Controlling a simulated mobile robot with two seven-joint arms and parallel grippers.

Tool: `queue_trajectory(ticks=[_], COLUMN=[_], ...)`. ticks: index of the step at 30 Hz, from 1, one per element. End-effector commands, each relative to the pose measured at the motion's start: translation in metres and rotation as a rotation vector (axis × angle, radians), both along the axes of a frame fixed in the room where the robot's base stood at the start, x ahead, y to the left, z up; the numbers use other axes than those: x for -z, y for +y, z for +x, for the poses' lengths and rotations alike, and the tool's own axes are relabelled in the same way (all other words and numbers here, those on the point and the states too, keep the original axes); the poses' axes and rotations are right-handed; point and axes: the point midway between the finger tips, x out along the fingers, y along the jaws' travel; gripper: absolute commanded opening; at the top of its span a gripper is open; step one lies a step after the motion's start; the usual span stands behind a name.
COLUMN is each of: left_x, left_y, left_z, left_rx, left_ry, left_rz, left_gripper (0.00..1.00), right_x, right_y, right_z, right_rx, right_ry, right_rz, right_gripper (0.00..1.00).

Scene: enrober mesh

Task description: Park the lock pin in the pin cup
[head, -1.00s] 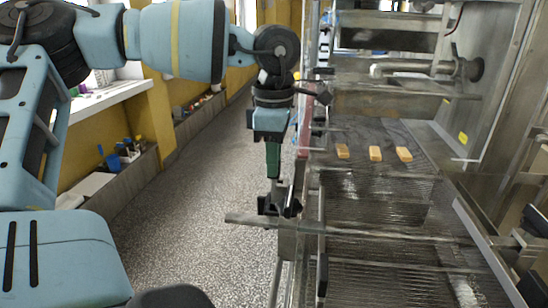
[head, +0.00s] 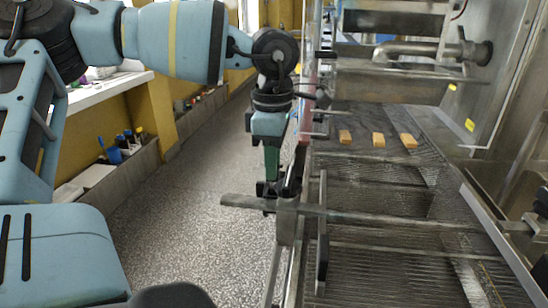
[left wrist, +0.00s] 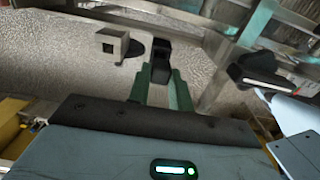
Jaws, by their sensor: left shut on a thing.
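My left gripper (head: 271,180) points down at the left side of the machine, just above the left end of a long grey bar (head: 400,217). In the left wrist view its green fingers (left wrist: 161,85) are shut on a small black piece (left wrist: 161,58), which seems to be the head of the lock pin. The pin's shaft is hidden. In the left wrist view a small square grey box with a dark opening (left wrist: 112,43) lies left of the fingertips, apart from them; it may be the pin cup. I cannot pick out the cup in the head view. My right gripper is not in view.
The wire mesh belt (head: 390,275) fills the lower right, with three tan pieces (head: 378,140) behind it. A black lever-like part (left wrist: 262,75) is right of the fingers. The speckled floor (head: 190,210) left of the machine is clear.

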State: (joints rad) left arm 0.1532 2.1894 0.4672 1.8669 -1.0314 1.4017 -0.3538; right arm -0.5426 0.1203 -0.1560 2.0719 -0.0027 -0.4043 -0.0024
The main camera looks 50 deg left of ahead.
Motion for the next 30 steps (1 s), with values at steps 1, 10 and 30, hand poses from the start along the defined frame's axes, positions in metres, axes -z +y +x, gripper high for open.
queue_trajectory(ticks=[1,10,30], left_x=[0.004,0.016,0.019], left_y=[0.0,0.0,0.0], left_z=[0.0,0.0,0.0], left_rx=[0.0,0.0,0.0], left_ry=[0.001,0.0,0.0], left_rz=[0.0,0.0,0.0], left_gripper=[0.0,0.0,0.0], right_x=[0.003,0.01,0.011], right_y=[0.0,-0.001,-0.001], right_z=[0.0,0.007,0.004], right_rx=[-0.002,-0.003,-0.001], right_ry=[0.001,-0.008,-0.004], right_rz=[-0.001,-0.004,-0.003], right_gripper=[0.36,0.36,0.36])
